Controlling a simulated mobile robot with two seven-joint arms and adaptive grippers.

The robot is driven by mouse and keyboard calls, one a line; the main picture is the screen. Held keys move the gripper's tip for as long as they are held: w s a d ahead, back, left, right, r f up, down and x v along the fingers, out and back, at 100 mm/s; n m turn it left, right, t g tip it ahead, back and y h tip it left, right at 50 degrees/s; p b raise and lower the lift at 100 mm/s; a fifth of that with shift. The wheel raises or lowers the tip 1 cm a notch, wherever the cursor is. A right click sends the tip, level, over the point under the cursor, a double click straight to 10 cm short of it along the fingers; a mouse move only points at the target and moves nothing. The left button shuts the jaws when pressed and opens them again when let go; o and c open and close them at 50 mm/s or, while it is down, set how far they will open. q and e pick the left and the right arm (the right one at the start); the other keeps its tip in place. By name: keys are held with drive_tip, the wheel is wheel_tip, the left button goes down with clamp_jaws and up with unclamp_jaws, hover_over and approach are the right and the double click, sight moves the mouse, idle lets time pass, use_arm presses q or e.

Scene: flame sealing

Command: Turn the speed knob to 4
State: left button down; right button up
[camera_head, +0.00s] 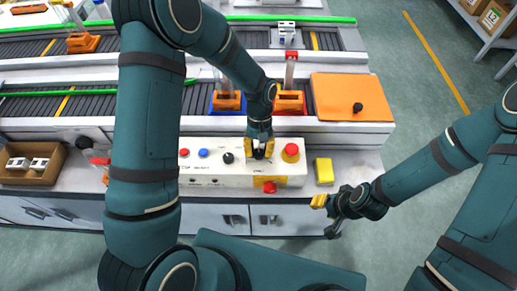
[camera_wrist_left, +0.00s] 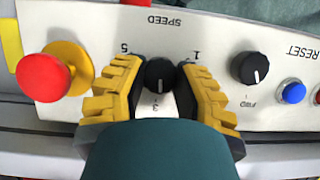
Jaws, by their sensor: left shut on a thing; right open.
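The black speed knob (camera_wrist_left: 159,75) sits on the white control panel (camera_head: 215,172), under the upside-down word SPEED in the left wrist view. Its white mark appears to point at the 3; the 5 and the 1 show on either side. My left gripper (camera_head: 259,149) is shut on the knob from above; in the left wrist view its yellow ridged fingers (camera_wrist_left: 159,88) stand on both sides of it. In the head view the gripper partly hides the knob. My right gripper (camera_head: 321,203) is open and empty, off the panel's front right.
A red emergency button (camera_head: 290,152) on a yellow base is close beside the left gripper. Another black knob (camera_wrist_left: 249,68) and a blue button (camera_wrist_left: 292,91) are on the other side. A yellow block (camera_head: 324,171) lies right of the panel. An orange board (camera_head: 345,95) lies behind.

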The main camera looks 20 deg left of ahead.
use_arm(q)
drive_tip(key=m+y, duration=0.1)
drive_tip(key=m, duration=0.2)
drive_tip(key=m+y, duration=0.1)
drive_tip(key=m, duration=0.2)
drive_tip(key=shift+s+d+f+m, duration=0.1)
drive_tip(key=shift+s+d+m, duration=0.05)
drive_tip(key=shift+m, duration=0.15)
drive_tip(key=m+y, duration=0.1)
drive_tip(key=m, duration=0.2)
drive_tip(key=m+t+y, duration=0.1)
drive_tip(key=m, duration=0.2)
drive_tip(key=shift+m+y, duration=0.3)
drive_tip(key=c, duration=0.6)
unclamp_jaws()
drive_tip(key=v, duration=1.2)
drive_tip(key=shift+s, duration=0.2)
